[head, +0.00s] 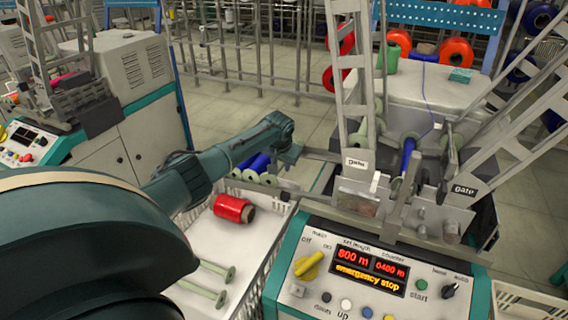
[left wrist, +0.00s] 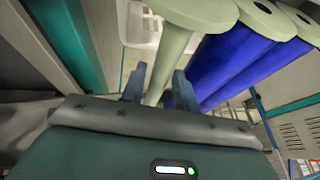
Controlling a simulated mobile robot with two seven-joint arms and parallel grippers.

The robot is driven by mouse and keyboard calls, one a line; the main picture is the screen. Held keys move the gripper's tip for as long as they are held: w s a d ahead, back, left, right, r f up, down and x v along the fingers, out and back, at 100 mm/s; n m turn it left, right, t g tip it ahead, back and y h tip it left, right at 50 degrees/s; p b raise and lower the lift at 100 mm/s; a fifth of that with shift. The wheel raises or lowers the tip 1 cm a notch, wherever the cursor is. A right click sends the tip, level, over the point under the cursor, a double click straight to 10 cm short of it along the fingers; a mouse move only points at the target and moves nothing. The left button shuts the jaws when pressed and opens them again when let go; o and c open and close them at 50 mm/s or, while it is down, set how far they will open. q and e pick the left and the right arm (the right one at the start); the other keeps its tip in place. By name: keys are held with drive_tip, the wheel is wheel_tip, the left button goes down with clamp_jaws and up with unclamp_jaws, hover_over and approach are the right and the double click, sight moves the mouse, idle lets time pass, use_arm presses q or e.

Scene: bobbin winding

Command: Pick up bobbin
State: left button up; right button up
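An empty pale green bobbin (left wrist: 195,12) shows close up in the left wrist view, with its flange at the top and its thin shaft running down between my left gripper's fingers (left wrist: 160,78). The fingers are apart, one on each side of the shaft, and I see a gap at the left one. Blue-wound bobbins (left wrist: 235,62) lie right beside it. In the head view my left gripper (head: 290,154) is at the end of the row of blue bobbins (head: 258,163), behind the white crate; its fingers are hard to make out. My right gripper is in neither view.
The white crate (head: 186,248) holds a red bobbin (head: 233,209) and empty green bobbins (head: 204,290). The winding machine's control panel (head: 372,270) reads "emergency stop". A blue bobbin (head: 407,153) sits in the machine between metal gates. Another machine (head: 128,75) stands at the left.

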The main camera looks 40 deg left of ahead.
sight(281, 163)
use_arm(q)
drive_tip(key=shift+c, duration=0.3)
clamp_jaws()
wheel_tip(281, 163, up, 10)
drive_tip(key=p, duration=0.1)
idle(0.5)
